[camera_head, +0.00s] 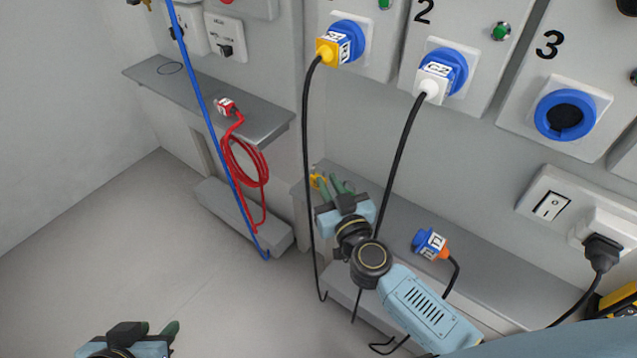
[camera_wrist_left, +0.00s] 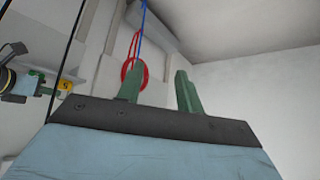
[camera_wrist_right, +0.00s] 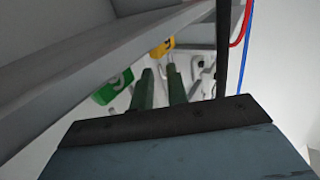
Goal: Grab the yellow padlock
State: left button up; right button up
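The yellow padlock (camera_head: 317,182) shows in the head view just left of my right gripper's fingertips, near the lower shelf's left end; the fingers partly cover it. In the right wrist view the yellow padlock (camera_wrist_right: 161,47) is just beyond the fingertips, apart from them. It also shows small in the left wrist view (camera_wrist_left: 65,85). My right gripper (camera_head: 333,184) is open and empty, with a narrow gap between its green fingers (camera_wrist_right: 162,82). My left gripper (camera_head: 158,328) is open and empty, low at the bottom left, far from the padlock.
A green padlock (camera_wrist_right: 113,86) hangs left of the yellow one in the right wrist view. A grey lower shelf (camera_head: 490,285) holds a blue plug (camera_head: 428,243). Black cables hang near my right arm. A red coiled cable (camera_head: 245,165) and blue pole (camera_head: 205,115) stand left. The floor is clear.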

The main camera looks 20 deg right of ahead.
jog(key=shift+w, duration=0.55)
grip_shut()
jog(key=shift+r, duration=0.1)
